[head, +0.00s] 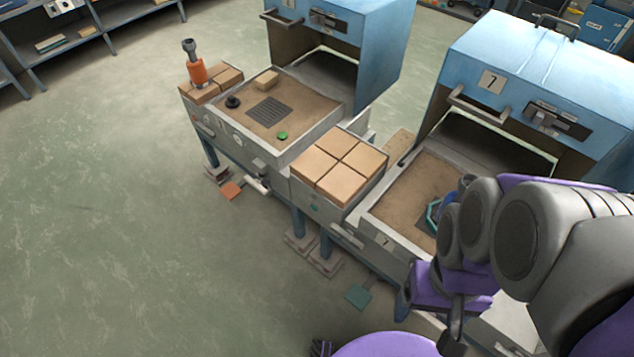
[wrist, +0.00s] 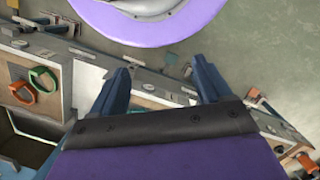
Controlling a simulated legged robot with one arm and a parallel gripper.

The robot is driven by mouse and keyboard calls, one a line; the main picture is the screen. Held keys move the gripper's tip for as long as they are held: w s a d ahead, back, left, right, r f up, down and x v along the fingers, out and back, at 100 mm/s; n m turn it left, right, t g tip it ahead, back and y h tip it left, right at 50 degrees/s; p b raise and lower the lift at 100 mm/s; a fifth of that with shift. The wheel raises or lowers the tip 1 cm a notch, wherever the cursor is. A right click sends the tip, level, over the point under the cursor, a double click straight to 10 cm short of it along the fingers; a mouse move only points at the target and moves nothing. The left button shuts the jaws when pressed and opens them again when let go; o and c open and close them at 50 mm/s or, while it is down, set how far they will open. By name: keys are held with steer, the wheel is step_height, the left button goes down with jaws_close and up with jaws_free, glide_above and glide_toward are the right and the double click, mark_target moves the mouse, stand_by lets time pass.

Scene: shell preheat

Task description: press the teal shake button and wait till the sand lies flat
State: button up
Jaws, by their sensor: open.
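A small teal spot, perhaps the shake button (head: 314,209), shows on the front panel below the brick-topped block in the head view. A teal pedal-like plate (head: 358,296) lies on the floor below that station. The sand of the right tray (head: 405,192), under the oven marked 7, is partly hidden by my arm, and I cannot tell how flat it lies. A teal ring-like piece (head: 433,215) stands in it. My gripper (wrist: 160,82) shows in the wrist view with its two blue fingers apart and nothing between them, above the bench front.
The left tray (head: 312,132) of sand holds a grate, a green knob and a dark knob. Blue ovens (head: 540,75) stand behind the trays. An orange pedal (head: 232,190) lies on the floor. Open green floor (head: 110,240) fills the left. Green (wrist: 44,80) and orange (wrist: 22,93) loops show in the wrist view.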

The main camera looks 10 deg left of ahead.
jaws_close()
stand_by(0.5)
stand_by(0.8)
